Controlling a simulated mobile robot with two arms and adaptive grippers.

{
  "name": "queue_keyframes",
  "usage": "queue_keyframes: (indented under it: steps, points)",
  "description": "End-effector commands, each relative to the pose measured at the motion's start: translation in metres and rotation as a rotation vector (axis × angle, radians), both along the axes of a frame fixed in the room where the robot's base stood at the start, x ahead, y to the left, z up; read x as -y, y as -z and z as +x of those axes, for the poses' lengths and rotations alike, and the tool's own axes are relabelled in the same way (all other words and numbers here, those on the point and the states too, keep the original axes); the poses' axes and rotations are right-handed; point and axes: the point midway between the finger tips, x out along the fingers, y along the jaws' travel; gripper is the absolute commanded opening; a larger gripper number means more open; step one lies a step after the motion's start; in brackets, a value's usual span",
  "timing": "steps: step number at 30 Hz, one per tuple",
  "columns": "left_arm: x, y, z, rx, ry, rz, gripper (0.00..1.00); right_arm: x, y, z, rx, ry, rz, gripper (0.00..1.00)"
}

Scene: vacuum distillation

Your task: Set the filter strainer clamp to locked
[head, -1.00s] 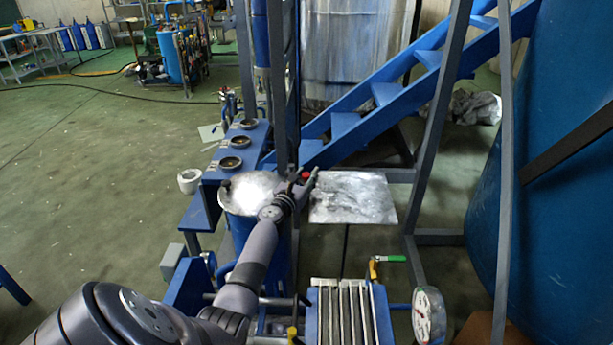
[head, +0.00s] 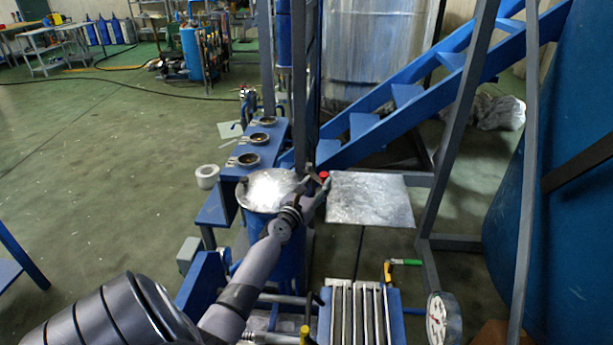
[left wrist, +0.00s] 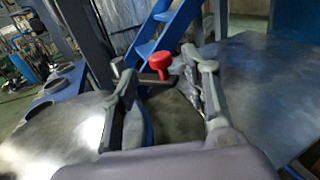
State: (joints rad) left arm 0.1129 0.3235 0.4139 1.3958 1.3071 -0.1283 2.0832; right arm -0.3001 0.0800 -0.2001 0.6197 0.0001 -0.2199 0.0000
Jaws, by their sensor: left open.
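The filter strainer is a blue upright vessel (head: 290,255) with a shiny round metal lid (head: 266,188); the lid also shows at the lower left in the left wrist view (left wrist: 60,130). At its right edge is a clamp with a red knob (head: 324,174). In the left wrist view the red knob (left wrist: 160,62) sits by a dark bar (left wrist: 150,79). My left gripper (head: 318,181) is open at the clamp; its fingers stand either side of the red knob in the left wrist view. I cannot tell whether they touch it. My right gripper is out of view.
A flat metal plate (head: 370,200) lies right of the clamp. A grey post (head: 306,90) and blue stairs (head: 385,115) stand behind. A plate stack (head: 355,312), a green-handled valve (head: 405,262) and a gauge (head: 442,318) are at the front. Open floor lies left.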

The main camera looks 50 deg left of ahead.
Motion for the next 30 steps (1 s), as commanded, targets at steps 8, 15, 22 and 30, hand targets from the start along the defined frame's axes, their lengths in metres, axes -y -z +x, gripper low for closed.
queue_keyframes:
  steps: [8, 15, 22, 30]
  points:
    - [0.016, 0.001, -0.045, 0.001, -0.001, -0.003, 0.43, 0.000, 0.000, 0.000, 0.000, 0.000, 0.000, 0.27]
    - [0.020, 0.000, -0.058, 0.001, -0.001, -0.002, 0.43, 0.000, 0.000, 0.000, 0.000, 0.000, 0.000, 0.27]
    - [0.020, 0.000, -0.058, 0.000, -0.001, -0.001, 0.42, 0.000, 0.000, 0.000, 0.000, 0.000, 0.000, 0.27]
    - [0.034, -0.012, -0.021, -0.095, 0.110, 0.246, 0.24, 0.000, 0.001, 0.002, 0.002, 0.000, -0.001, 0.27]
